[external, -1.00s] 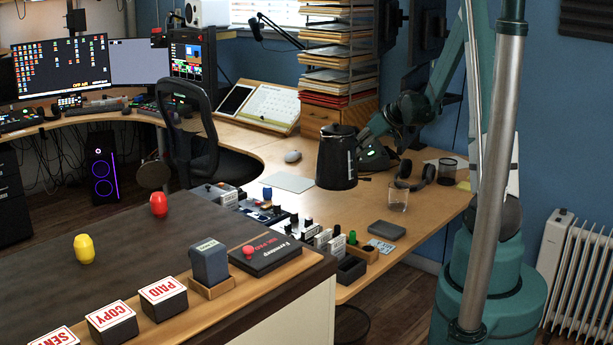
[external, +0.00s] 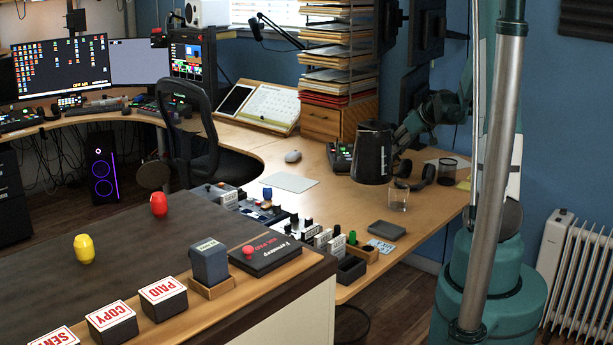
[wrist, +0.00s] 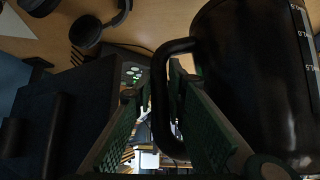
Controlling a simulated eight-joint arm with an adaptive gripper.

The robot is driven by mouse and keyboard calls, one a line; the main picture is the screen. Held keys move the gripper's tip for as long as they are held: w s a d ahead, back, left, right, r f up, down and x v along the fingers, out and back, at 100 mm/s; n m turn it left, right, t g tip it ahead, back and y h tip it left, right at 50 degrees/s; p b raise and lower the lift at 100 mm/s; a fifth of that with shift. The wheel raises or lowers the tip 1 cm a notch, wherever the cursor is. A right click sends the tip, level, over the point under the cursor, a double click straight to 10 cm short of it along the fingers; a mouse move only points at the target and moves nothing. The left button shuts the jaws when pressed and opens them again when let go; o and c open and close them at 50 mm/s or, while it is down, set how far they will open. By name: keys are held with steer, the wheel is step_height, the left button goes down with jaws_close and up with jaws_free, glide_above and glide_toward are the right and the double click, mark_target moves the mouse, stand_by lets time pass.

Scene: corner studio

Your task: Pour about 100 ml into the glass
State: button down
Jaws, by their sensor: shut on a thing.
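A black jug (external: 371,155) hangs in the air above the desk, upright or nearly so, up and to the left of the glass in the external view. The clear glass (external: 398,197) stands upright on the desk; its contents are too small to tell. My gripper (external: 397,145) is behind the jug on its right side. In the wrist view my gripper (wrist: 165,88) is shut on the jug's handle, and the jug's body (wrist: 245,75) with pale scale marks fills the right side. The glass does not show in the wrist view, and the liquid inside the jug is hidden.
A desk phone (external: 340,157) is behind the jug. A paper rack (external: 337,55) rises at the back.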

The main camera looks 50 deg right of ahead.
steer(key=s+d+r+m+h, duration=0.1)
steer(key=s+d+m, duration=0.1)
steer(key=s+d, duration=0.6)
steer(key=s+d+m+h, duration=0.2)
steer(key=s+d, duration=0.1)
steer(key=s, duration=0.9)
steer(key=s+a+f+m+g+h+b, duration=0.3)
steer(key=s+f+m+g+b, duration=0.1)
steer(key=s+f, duration=0.6)
steer(key=shift+s+a+f+m+b, duration=0.2)
steer(key=shift+s+m+b, duration=0.7)
steer(key=shift+s+b, duration=0.55)
steer(key=shift+s, duration=0.15)
